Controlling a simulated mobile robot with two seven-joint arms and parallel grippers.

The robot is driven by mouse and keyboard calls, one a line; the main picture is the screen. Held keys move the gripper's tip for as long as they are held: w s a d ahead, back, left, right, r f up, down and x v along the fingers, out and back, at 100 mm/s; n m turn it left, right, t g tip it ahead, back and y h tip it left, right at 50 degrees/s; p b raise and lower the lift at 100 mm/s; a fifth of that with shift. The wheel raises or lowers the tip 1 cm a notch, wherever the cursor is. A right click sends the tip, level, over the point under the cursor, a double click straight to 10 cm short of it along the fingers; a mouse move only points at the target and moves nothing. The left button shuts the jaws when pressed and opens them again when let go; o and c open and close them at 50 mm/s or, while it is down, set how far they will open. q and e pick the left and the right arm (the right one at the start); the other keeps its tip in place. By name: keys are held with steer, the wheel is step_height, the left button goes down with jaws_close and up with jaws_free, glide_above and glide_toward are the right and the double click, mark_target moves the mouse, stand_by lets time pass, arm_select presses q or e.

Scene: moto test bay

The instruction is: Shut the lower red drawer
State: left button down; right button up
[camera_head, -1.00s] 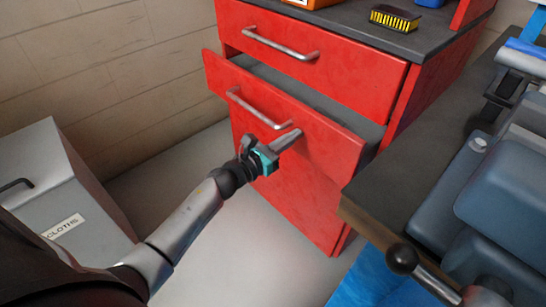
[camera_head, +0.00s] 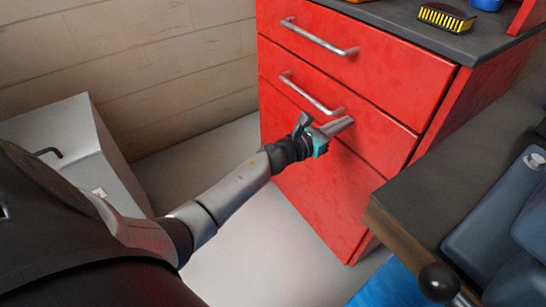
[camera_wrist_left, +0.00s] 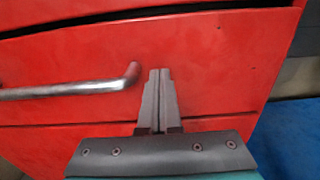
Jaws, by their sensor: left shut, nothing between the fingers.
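The lower red drawer (camera_head: 376,132) sits in the red cabinet under the upper drawer. Its front looks flush with the cabinet in the head view. Its bar handle (camera_head: 310,95) is on the left part of the front. My left gripper (camera_head: 350,121) is shut and empty, with its fingertips at the drawer front just right of and below the handle's end. In the left wrist view the shut fingers (camera_wrist_left: 160,72) point at the red front (camera_wrist_left: 215,75), beside the handle (camera_wrist_left: 70,89). Whether the tips touch cannot be told. My right gripper is not in view.
The upper red drawer (camera_head: 385,58) is shut. A brush (camera_head: 446,17) lies on the dark cabinet top. A dark bench edge (camera_head: 400,215) with blue-grey equipment is at the right. A grey bin (camera_head: 70,130) stands at the left. The floor between is clear.

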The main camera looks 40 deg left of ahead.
arm_select(q)
steer(key=shift+d+r, duration=0.1)
steer(key=shift+r, duration=0.15)
steer(key=p+v, duration=0.2)
steer(key=v, duration=1.3)
steer(key=shift+s+f, duration=0.15)
steer(key=shift+f, duration=0.05)
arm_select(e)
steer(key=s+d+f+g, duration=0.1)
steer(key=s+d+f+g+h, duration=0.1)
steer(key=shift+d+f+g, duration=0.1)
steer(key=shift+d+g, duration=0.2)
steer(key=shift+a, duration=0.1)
